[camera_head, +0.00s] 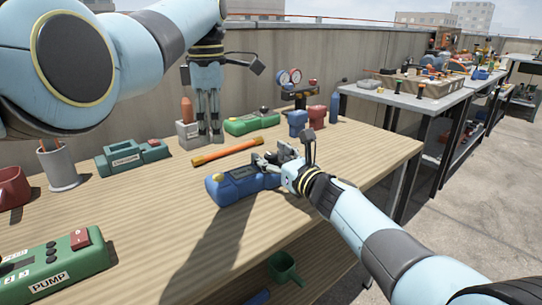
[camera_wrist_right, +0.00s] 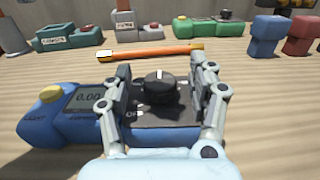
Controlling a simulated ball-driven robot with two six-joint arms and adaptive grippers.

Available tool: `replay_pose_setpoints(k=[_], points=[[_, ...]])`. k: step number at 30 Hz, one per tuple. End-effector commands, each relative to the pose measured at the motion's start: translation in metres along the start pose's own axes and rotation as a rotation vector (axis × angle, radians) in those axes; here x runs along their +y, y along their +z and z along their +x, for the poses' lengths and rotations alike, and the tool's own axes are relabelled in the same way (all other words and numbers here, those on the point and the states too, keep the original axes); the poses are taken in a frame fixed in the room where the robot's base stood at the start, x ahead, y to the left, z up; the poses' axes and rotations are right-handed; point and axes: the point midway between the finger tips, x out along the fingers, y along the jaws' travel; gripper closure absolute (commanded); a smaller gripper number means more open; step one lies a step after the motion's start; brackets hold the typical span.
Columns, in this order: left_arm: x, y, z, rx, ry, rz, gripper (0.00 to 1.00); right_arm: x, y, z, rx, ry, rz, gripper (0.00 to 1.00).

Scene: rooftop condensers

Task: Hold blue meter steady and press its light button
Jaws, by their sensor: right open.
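The blue meter (camera_head: 235,186) lies on the wooden bench with its face up. In the right wrist view the meter (camera_wrist_right: 50,125) shows a yellow button on its left end, a display reading about 0.00 and a black dial. My right gripper (camera_head: 277,160) is at the meter's right part. In its wrist view the open fingers (camera_wrist_right: 162,75) stand on either side of the dial; whether they touch the meter is unclear. My left gripper (camera_head: 207,125) hangs pointing down at the back of the bench, away from the meter; its finger opening is unclear.
An orange-and-yellow stick (camera_head: 228,152) lies behind the meter. Green devices (camera_head: 132,157), a grey cup (camera_head: 58,165) and a red mug (camera_head: 13,187) stand left and behind. A green PUMP box (camera_head: 55,265) is front left. Bench space left of the meter is clear.

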Motion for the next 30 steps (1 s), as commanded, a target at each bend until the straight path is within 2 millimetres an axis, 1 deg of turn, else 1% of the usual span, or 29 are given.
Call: replay_pose_setpoints(k=[4, 10, 11, 24, 30], points=[[0.0000, 0.0000, 0.0001, 0.000, 0.000, 0.000, 0.62, 0.0000, 0.0001, 0.0040, 0.000, 0.000, 0.000, 0.41], [-0.0001, 0.0001, 0.0001, 0.000, 0.000, 0.000, 0.62, 0.0001, 0.0000, 0.0040, 0.000, 0.000, 0.000, 0.41], [-0.0001, 0.0001, 0.0001, 0.000, 0.000, 0.000, 0.62, 0.0001, 0.0000, 0.0040, 0.000, 0.000, 0.000, 0.42], [-0.0001, 0.0001, 0.0001, 0.000, 0.000, 0.000, 0.62, 0.0001, -0.0002, 0.0038, 0.001, 0.000, 0.000, 1.00], [0.0000, 0.0000, 0.0001, 0.000, 0.000, 0.000, 0.62, 0.0001, -0.0005, 0.0036, 0.001, 0.000, 0.000, 1.00]])
